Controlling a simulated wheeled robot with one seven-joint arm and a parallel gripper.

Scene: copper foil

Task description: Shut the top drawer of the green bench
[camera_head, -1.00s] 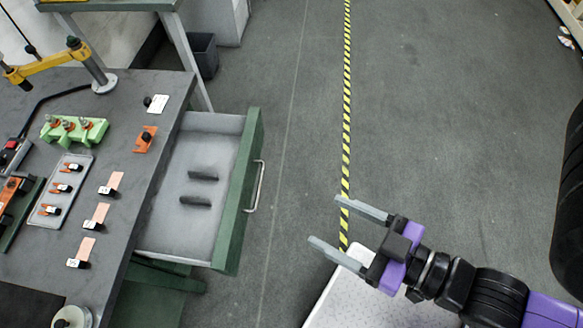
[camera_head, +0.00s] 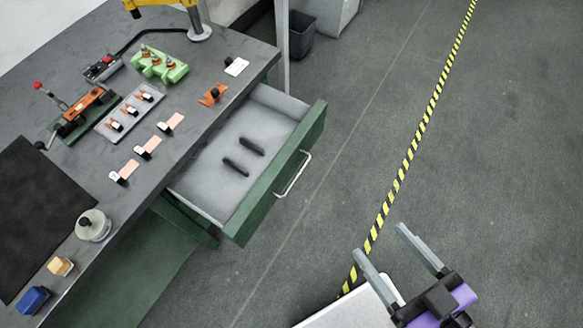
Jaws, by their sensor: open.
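The top drawer (camera_head: 282,183) of the green bench (camera_head: 235,88) stands pulled out from the bench's right side. It has a green front, a metal handle (camera_head: 294,176) and a pale grey inside, where two dark oblong pieces (camera_head: 243,156) lie. My gripper (camera_head: 387,246) is at the lower right, with its two grey fingers spread and nothing between them. It is apart from the drawer, to the right of and below the handle in the picture.
The bench top holds a green fixture (camera_head: 160,65), a grey tray (camera_head: 130,112), copper strips, a black mat (camera_head: 42,215) and a round jar (camera_head: 93,226). A dark bin (camera_head: 299,36) stands behind. The floor between drawer and striped tape (camera_head: 412,150) is clear.

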